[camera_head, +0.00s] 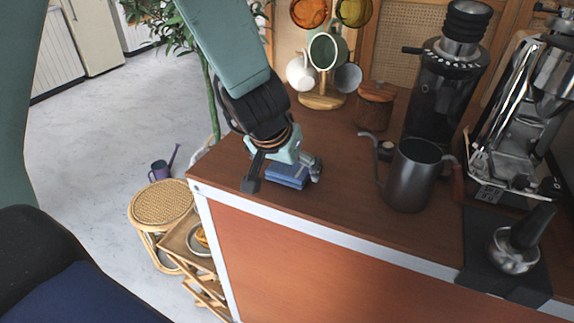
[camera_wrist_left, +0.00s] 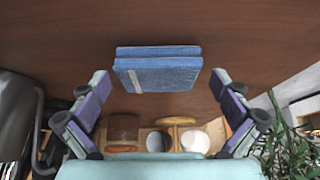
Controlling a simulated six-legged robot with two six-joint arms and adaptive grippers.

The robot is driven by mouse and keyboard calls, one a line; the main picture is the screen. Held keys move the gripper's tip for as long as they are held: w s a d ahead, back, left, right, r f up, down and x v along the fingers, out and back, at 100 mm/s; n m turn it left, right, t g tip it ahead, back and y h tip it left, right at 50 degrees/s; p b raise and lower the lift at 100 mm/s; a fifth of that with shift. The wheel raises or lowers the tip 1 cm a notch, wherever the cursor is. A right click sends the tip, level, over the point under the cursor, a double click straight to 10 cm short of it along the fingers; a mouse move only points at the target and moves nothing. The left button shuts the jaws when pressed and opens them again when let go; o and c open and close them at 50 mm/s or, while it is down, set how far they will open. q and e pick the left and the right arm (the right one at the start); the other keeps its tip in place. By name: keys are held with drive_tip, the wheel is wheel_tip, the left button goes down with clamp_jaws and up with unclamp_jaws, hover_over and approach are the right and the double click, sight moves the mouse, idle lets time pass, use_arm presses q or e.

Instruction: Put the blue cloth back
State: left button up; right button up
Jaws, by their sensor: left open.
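The blue cloth (camera_head: 287,175) lies folded on the brown cart top, near its left end and front edge. In the left wrist view the cloth (camera_wrist_left: 158,72) is a flat folded stack with a pale stripe. My left gripper (camera_head: 283,180) is over the cloth from above, with its fingers apart. In the left wrist view the open fingers of the left gripper (camera_wrist_left: 158,92) are on either side of the cloth, with gaps between. My right gripper is not in view.
A grey pitcher (camera_head: 410,175) stands right of the cloth. Behind are a mug tree (camera_head: 322,101), a brown jar (camera_head: 375,106) and a grinder (camera_head: 440,85). A rattan stool (camera_head: 161,204) stands left of the cart.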

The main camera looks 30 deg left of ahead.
use_arm(q)
drive_tip(key=shift+r+p, duration=0.45)
drive_tip(key=shift+r, duration=0.05)
drive_tip(key=p+v, duration=0.7)
drive_tip(key=v, duration=0.4)
drive_tip(key=shift+s, duration=0.25)
